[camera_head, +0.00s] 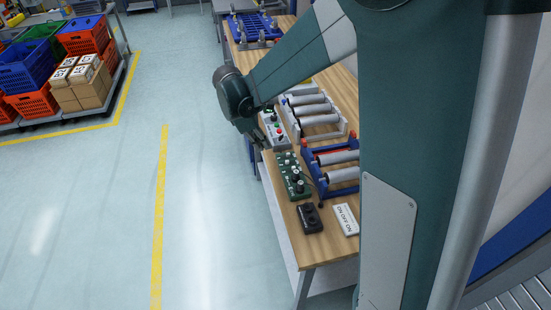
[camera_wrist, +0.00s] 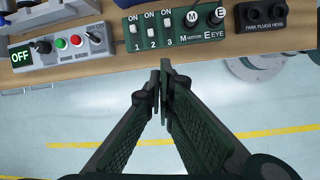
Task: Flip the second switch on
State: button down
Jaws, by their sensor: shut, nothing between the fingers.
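The green switch panel (camera_wrist: 183,39) lies along the table edge at the top of the wrist view. It carries three small white switches under ON labels, numbered 1, 2 and 3. The second switch (camera_wrist: 150,31) is the middle one; its lever position is too small to tell. The panel also shows in the head view (camera_head: 291,178). My gripper (camera_wrist: 165,66) is shut and empty, its fingertips just below the panel's front edge in the wrist view, apart from the switches. In the head view my gripper (camera_head: 268,146) is by the table's left edge, near the panel's far end.
A grey control box (camera_wrist: 62,47) with an OFF display, coloured buttons and knobs stands left of the panel. A black plug holder (camera_wrist: 262,15) is to its right. M and E plugs sit on the panel's right part. Roller stands (camera_head: 318,108) are behind. The floor beside the table is clear.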

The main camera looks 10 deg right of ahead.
aim_at(279, 164)
jog(key=shift+w+a+f+n+g+h+p, duration=0.2)
jog(key=shift+w+a+f+n+p, duration=0.25)
jog(key=shift+w+f, duration=0.35)
jog(key=shift+w+a+f+n+g+h+p, duration=0.1)
jog(key=shift+w+a+f+n+g+p, duration=0.15)
jog(key=shift+w+a+f+n, duration=0.5)
jog(key=shift+s+d+f, duration=0.1)
jog(key=shift+d+f, duration=0.05)
jog(key=shift+d, duration=0.05)
jog(key=shift+f, duration=0.1)
jog(key=x, duration=0.3)
jog(key=d+x, duration=0.1)
jog(key=x, duration=0.6)
jog(key=shift+d, duration=1.5)
jog(key=shift+d, duration=0.15)
